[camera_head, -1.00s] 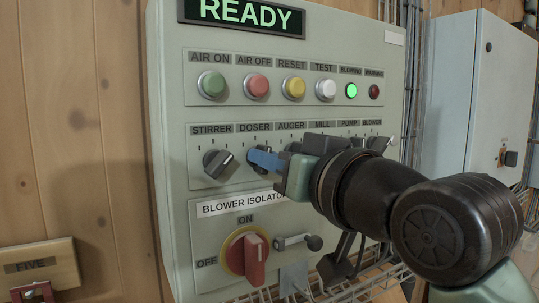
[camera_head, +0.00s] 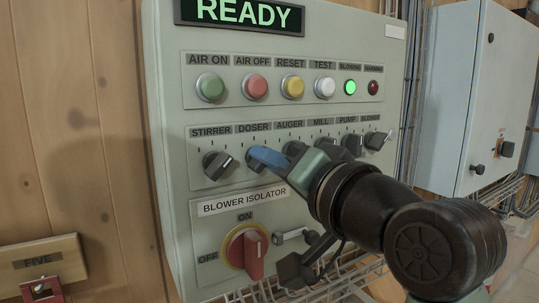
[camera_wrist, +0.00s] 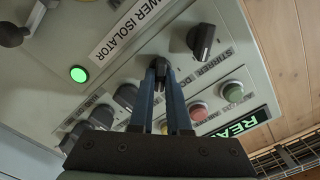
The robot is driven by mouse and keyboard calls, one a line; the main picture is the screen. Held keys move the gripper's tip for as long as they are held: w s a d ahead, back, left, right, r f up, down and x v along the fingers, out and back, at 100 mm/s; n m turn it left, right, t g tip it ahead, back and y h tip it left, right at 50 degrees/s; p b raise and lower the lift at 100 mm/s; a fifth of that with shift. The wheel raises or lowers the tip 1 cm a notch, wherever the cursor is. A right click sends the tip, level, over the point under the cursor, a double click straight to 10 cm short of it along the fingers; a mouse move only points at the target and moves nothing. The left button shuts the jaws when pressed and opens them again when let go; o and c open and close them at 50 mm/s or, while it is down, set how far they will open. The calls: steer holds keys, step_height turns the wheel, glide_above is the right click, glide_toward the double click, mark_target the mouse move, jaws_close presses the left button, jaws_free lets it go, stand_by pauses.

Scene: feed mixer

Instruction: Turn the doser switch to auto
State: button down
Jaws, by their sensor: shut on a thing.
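The doser switch is a dark rotary knob below the DOSER label (camera_head: 255,127), in the row of selectors on the grey-green control panel (camera_head: 175,225). My gripper (camera_head: 258,158) is at this switch and its blue fingers hide most of it in the head view. In the wrist view the doser knob (camera_wrist: 159,65) sits between the tips of my blue fingers (camera_wrist: 160,75), which are shut on its sides. The knob's pointing direction and its position marks cannot be made out.
The stirrer switch (camera_head: 217,165) is close on the left. The auger switch (camera_head: 295,149) is close on the right, beside my gripper. Below are the red blower isolator (camera_head: 254,252) and a dark-ended lever. A green lamp (camera_head: 350,87) is lit and the display (camera_head: 248,12) reads READY.

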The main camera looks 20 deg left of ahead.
stand_by(0.4)
steer(key=c, duration=0.9)
jaws_free()
steer(key=shift+d, duration=0.1)
steer(key=b+v, duration=0.6)
steer(key=v, duration=0.7)
